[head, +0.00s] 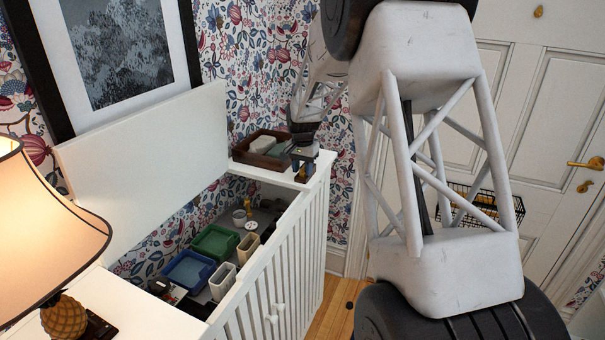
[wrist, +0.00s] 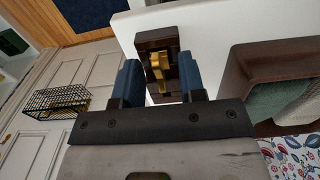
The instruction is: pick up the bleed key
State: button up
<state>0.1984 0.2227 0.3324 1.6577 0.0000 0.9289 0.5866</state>
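A small brass piece that looks like the bleed key (wrist: 161,68) sits on a dark brown block (wrist: 150,40) on the white cabinet top in the wrist view. My gripper (wrist: 159,76) is open, with one blue finger on each side of the brass piece. The fingers look apart from it; how high they are above the cabinet top is hard to tell. In the head view my gripper (head: 304,158) points down over the cabinet's far end, and the key is too small and covered to make out.
A brown tray (head: 240,156) with pale items stands left of my gripper. The cabinet (head: 320,200) is open, its white lid (head: 150,165) raised; inside are a blue tray (head: 187,270), a green tray (head: 214,242) and small containers. A wire basket (head: 510,207) hangs at the door.

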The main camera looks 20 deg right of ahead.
jog(key=shift+c, duration=0.3)
grip_shut()
jog(key=shift+r, duration=0.1)
jog(key=shift+r, duration=0.35)
notch_tip(320, 180, up, 3)
jog(key=s+a+r, duration=0.1)
jog(key=s+a, duration=0.2)
jog(key=s, duration=1.2)
jog(key=shift+s, duration=0.3)
